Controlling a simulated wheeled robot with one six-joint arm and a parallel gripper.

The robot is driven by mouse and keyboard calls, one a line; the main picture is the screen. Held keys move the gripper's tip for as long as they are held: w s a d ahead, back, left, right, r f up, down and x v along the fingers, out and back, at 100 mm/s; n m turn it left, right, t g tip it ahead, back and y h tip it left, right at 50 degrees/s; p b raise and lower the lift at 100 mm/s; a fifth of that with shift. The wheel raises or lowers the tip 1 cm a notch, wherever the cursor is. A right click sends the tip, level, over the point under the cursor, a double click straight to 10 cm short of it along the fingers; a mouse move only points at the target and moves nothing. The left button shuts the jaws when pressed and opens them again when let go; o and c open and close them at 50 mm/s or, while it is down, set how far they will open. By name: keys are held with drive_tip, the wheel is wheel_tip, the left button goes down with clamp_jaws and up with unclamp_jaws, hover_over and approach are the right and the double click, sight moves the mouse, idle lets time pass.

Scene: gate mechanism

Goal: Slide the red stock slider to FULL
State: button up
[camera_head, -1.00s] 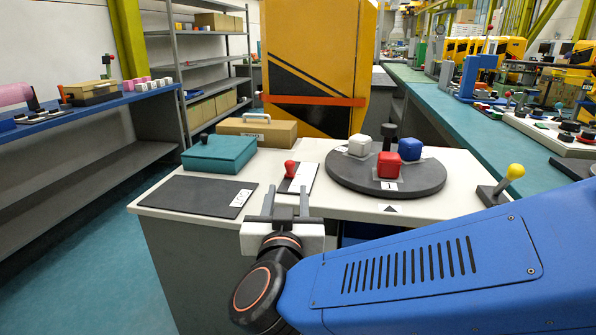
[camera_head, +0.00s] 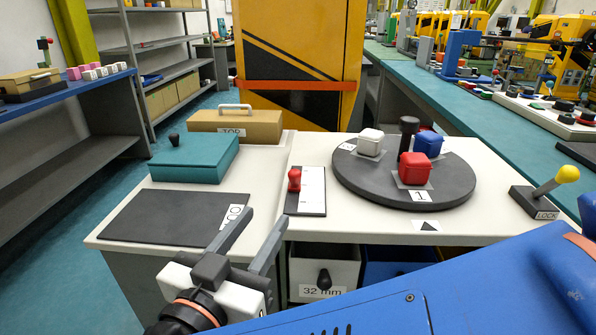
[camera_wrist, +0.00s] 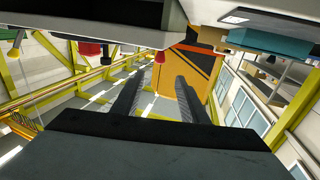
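The red stock slider (camera_head: 294,180) is a small upright red knob on the left side of a dark plate with a white label strip (camera_head: 313,186), on the white table. The strip's writing is too small to read. My gripper (camera_head: 262,222) is open and empty at the table's front edge, in front of and left of the slider, apart from it. In the wrist view the scene is upside down; the two dark fingers (camera_wrist: 158,98) stand apart, with a red knob, likely the slider (camera_wrist: 159,57), beyond them.
A round dark turntable (camera_head: 450,185) with red, blue and white blocks stands right of the slider. A dark mat (camera_head: 170,218), teal box (camera_head: 195,160) and tan case (camera_head: 235,125) are left. A yellow-knobbed LOCK lever (camera_head: 550,190) is far right. Drawers (camera_head: 322,270) lie below the tabletop.

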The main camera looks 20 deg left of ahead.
sight(292, 179)
drive_tip(key=w, duration=1.6)
drive_tip(key=shift+w+d, duration=0.2)
drive_tip(key=shift+w, duration=0.05)
clamp_jaws()
drive_tip(key=shift+w, duration=0.1)
